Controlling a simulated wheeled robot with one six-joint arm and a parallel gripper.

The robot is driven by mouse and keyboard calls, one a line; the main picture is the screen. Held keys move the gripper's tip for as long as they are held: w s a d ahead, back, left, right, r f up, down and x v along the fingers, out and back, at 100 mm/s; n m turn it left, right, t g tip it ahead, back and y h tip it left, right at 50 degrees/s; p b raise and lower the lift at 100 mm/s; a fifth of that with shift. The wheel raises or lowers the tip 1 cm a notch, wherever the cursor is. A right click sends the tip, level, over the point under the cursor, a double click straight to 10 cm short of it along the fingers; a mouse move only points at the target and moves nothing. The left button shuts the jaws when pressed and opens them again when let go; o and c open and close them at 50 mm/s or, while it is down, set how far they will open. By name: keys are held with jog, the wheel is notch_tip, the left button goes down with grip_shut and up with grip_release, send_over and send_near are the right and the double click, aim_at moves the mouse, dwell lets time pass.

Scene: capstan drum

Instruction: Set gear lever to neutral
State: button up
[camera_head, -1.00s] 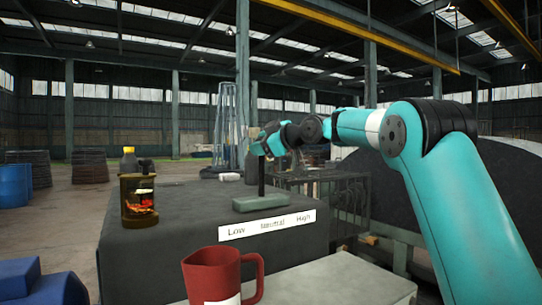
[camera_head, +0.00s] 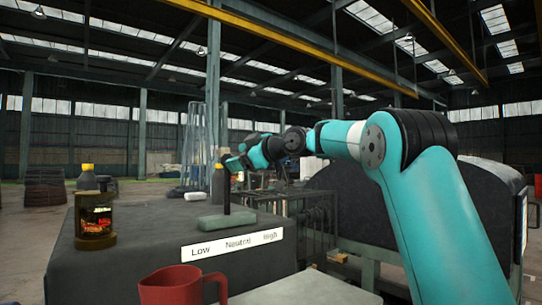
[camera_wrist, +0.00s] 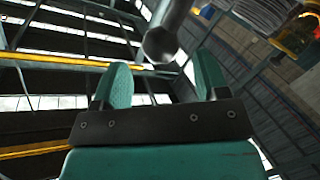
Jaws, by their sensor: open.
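The gear lever (camera_head: 227,192) is a thin dark rod standing about upright from the middle of a grey-green base (camera_head: 227,221). In the wrist view my gripper (camera_wrist: 163,80) is open, with two teal finger pads apart. A grey faceted rod end (camera_wrist: 160,44), apparently the lever's top, shows between and beyond the fingertips.
An oil bottle (camera_head: 88,170) and a lantern-like jar (camera_head: 95,220) stand on the dark box top (camera_head: 150,225) left of the lever. A red mug (camera_head: 170,288) is in front. Railings (camera_head: 305,215) and a large dark drum (camera_head: 420,205) lie to the right.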

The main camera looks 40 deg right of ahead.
jog(key=b+v, duration=0.2)
jog(key=v, duration=1)
jog(key=shift+s+d, duration=0.15)
jog(key=shift+s, duration=0.2)
jog(key=shift+r, duration=0.1)
